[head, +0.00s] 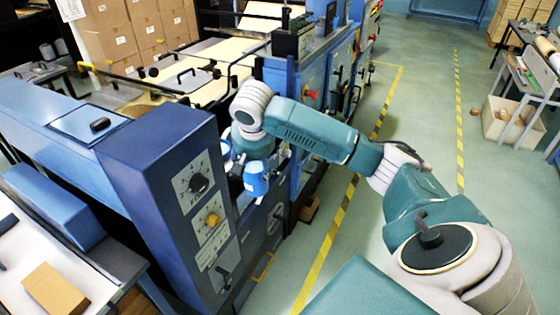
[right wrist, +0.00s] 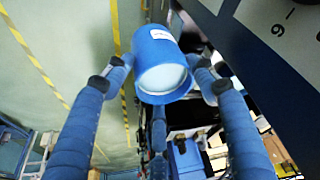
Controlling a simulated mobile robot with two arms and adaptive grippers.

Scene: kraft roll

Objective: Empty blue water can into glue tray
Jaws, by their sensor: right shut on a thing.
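The blue water can (head: 257,180) is in the head view, beside the blue machine's dial panel. It has a white label. My right gripper (head: 252,157) is around it, partly hidden by my own wrist. I cannot make out the glue tray in either view. My left gripper is not in view.
The dial panel (head: 197,205) stands close to the left of the can. More blue machine units (head: 312,85) stand behind it. Cardboard boxes (head: 110,35) are stacked at the back left. The green floor (head: 415,90) with yellow-black lines is open on the right.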

